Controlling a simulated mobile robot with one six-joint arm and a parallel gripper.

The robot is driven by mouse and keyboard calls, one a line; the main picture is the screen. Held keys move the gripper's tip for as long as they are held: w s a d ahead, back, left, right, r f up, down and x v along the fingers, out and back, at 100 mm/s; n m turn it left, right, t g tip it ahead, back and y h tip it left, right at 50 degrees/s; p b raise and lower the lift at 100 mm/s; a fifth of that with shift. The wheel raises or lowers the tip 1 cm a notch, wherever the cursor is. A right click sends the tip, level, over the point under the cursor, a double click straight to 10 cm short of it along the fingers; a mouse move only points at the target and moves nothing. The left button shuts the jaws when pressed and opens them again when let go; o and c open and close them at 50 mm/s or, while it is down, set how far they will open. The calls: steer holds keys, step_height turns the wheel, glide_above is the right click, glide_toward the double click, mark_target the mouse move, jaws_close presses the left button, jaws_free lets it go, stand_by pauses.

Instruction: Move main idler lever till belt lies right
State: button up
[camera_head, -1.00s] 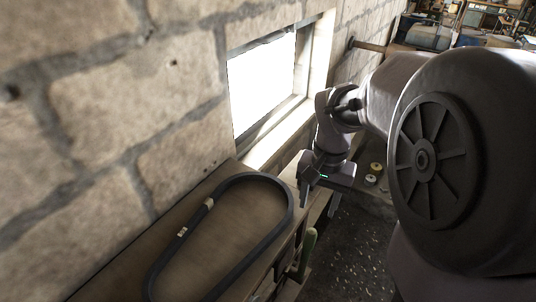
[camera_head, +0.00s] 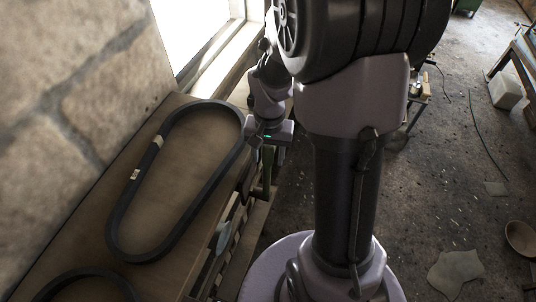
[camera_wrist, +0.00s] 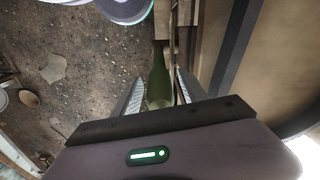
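The belt (camera_head: 119,215) is a large black oblong loop with pale marks, lying on the wooden bench top. Part of a dark band, apparently this belt, shows in the wrist view (camera_wrist: 238,42). A green lever handle (camera_head: 267,166) stands at the bench's front side; it also shows in the wrist view (camera_wrist: 159,82). I cannot tell from the frames whether it is the main idler lever. My gripper (camera_wrist: 160,84) is open, with one finger on each side of the green handle's end. Small gaps seem to show beside the handle. Pulleys under the belt are not visible.
A second black loop (camera_head: 88,274) lies partly in view at the bench's lower left. A stone wall (camera_head: 60,110) and bright window stand behind the bench. A wooden rack (camera_head: 240,255) is at the bench front. The floor (camera_head: 455,150) to the right is largely open.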

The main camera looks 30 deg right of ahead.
jaws_close()
stand_by(1.3)
